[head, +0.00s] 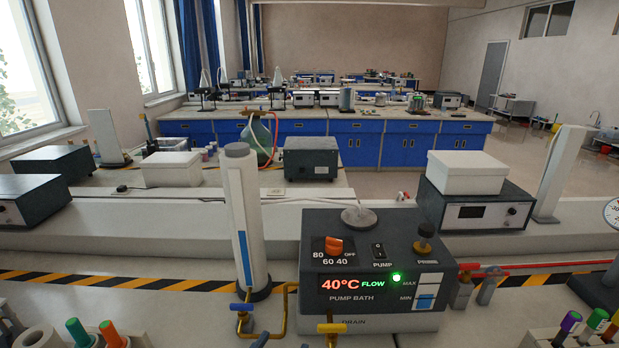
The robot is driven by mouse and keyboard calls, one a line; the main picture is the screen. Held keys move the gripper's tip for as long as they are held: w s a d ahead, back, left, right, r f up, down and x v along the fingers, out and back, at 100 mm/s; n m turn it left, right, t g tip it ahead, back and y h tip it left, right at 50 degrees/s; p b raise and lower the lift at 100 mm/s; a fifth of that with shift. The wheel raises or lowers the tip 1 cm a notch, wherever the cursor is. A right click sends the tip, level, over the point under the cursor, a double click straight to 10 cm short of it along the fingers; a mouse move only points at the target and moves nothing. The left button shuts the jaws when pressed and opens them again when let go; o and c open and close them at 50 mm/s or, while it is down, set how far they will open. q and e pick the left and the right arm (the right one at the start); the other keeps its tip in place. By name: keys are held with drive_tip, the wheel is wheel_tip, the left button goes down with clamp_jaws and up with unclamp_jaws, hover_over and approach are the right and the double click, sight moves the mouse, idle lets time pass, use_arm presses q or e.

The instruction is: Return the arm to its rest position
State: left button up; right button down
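Neither of my arms nor grippers shows in the head view. The pump bath (370,262) stands on the bench in front of me, a dark box with a light lower part. Its display (352,284) reads 40°C in red and FLOW in green, and a green lamp (396,278) is lit. An orange dial (334,246) sits among the marks 80, 60, 40 and OFF; where it points is hard to tell. The pump switch (378,250) and the prime knob (424,240) are on the same panel.
A tall white column (244,215) with brass pipes and a blue-handled valve (241,307) stands left of the bath. Capped tubes stand at the lower left (78,332) and lower right (595,320). A red hose (520,266) runs right.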

use_arm(q)
drive_tip(key=s+a+f+n+g+y, duration=0.1)
drive_tip(key=s+a+f+g+y, duration=0.1)
drive_tip(key=s+a+f+g, duration=0.55)
drive_tip(key=s+a+f+n+g+y, duration=0.1)
drive_tip(key=s+a+f+g+y, duration=0.2)
drive_tip(key=s+f, duration=0.55)
drive_tip(key=s+a+f+g, duration=0.1)
drive_tip(key=s+f, duration=0.2)
drive_tip(key=f, duration=0.5)
drive_tip(key=s+f+g, duration=0.1)
drive_tip(key=s+f, duration=0.2)
drive_tip(key=f, duration=0.6)
drive_tip(key=s+a+f, duration=0.2)
drive_tip(key=s+f, duration=0.6)
drive_tip(key=s, duration=0.2)
drive_tip(key=shift+s+a+f+m+g, duration=0.15)
drive_tip(key=shift+s+f+m+g, duration=0.05)
drive_tip(key=shift+s+m+g, duration=0.2)
